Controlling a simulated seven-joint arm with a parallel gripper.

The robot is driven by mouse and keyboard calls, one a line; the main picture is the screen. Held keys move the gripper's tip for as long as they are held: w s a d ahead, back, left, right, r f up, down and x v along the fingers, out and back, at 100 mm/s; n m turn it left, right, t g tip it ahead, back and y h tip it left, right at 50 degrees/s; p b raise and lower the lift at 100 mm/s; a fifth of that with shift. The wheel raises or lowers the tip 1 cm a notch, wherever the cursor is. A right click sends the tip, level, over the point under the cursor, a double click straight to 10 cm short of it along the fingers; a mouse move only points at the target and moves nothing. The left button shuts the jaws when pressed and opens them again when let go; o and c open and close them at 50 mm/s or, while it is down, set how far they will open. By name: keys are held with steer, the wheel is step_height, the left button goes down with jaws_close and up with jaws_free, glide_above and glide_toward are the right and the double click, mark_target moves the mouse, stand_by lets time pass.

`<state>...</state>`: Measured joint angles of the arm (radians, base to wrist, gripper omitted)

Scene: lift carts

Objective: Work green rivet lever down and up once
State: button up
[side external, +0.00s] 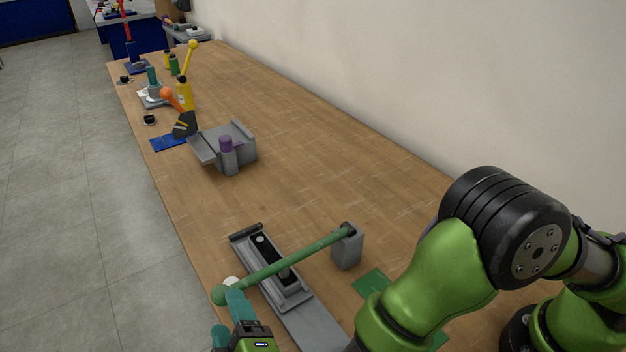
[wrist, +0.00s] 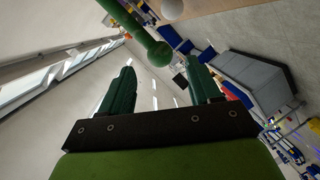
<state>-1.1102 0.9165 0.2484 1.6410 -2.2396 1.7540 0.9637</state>
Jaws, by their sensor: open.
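The green rivet lever (side external: 290,260) runs from a grey post (side external: 347,250) across a grey base (side external: 310,318) to a round green knob (side external: 220,296) at its left end. It lies roughly level over the black strip of the base. My gripper (side external: 227,312) is open at the knob end, its teal fingers just below and beside the knob in the side view. In the wrist view the knob (wrist: 160,53) shows ahead of and between the open fingers (wrist: 160,80). Nothing is held; whether a finger touches the knob I cannot tell.
A white ball (side external: 232,282) shows just behind the knob. A green mat (side external: 370,283) lies right of the base. Farther along the wooden table (side external: 290,150) stand a grey fixture with a purple cap (side external: 226,142) and a yellow-orange lever device (side external: 184,95). The table between is clear.

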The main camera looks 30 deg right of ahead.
steer(key=x, duration=0.8)
steer(key=shift+w, duration=0.15)
jaws_close()
